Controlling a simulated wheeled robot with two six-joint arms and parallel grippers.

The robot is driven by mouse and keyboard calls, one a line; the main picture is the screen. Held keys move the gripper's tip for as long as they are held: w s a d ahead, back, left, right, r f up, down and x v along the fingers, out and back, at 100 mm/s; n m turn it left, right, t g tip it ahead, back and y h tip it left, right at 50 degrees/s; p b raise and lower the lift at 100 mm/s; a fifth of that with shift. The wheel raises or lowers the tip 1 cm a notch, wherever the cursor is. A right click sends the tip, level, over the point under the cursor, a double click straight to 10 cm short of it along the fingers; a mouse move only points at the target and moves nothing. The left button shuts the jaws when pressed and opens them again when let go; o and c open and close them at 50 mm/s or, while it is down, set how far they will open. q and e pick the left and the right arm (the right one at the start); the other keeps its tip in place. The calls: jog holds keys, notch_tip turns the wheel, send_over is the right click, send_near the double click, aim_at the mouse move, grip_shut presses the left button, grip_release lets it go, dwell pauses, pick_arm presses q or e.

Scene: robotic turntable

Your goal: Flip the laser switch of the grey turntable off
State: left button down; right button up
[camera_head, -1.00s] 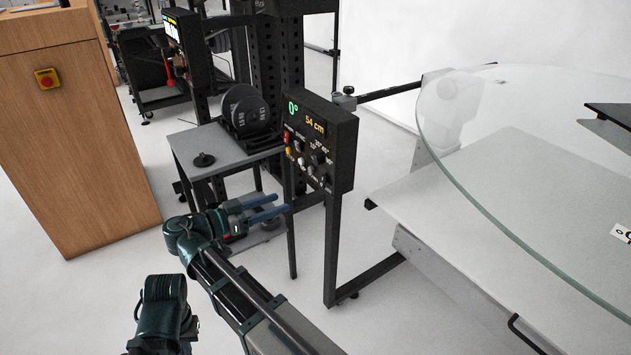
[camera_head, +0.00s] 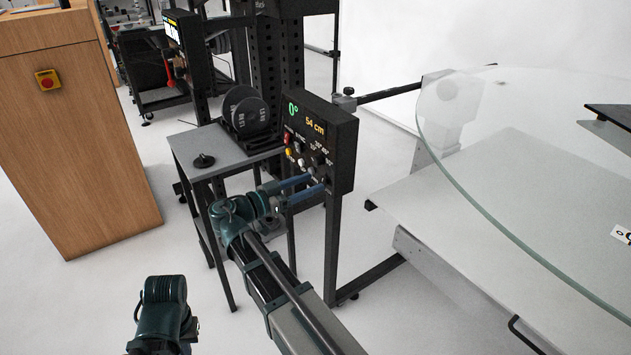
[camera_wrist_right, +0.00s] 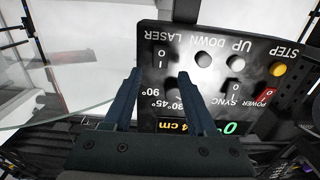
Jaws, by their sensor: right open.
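The black control panel (camera_head: 320,125) of the glass-topped turntable (camera_head: 530,140) stands on a post and shows "0°" and "54 cm". In the right wrist view the panel (camera_wrist_right: 215,95) appears upside down, with the LASER switch (camera_wrist_right: 160,58) beside its LASER label. I cannot tell which way the switch is set. My right gripper (camera_head: 316,184) is open at the panel's lower part; its two fingers (camera_wrist_right: 160,76) straddle the switch's column in the wrist view, with nothing between them. Contact cannot be told. My left arm shows at the lower left; its gripper is not visible.
Other controls sit close by on the panel: UP and DOWN buttons (camera_wrist_right: 204,61), a yellow STEP button (camera_wrist_right: 278,69) and a red POWER switch (camera_wrist_right: 268,94). A small grey table (camera_head: 190,145) with black weight discs (camera_head: 246,112) stands behind. A wooden cabinet (camera_head: 75,140) is at left.

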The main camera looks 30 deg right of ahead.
jog(key=shift+w+d, duration=0.1)
jog(key=shift+d, duration=1.2)
grip_shut()
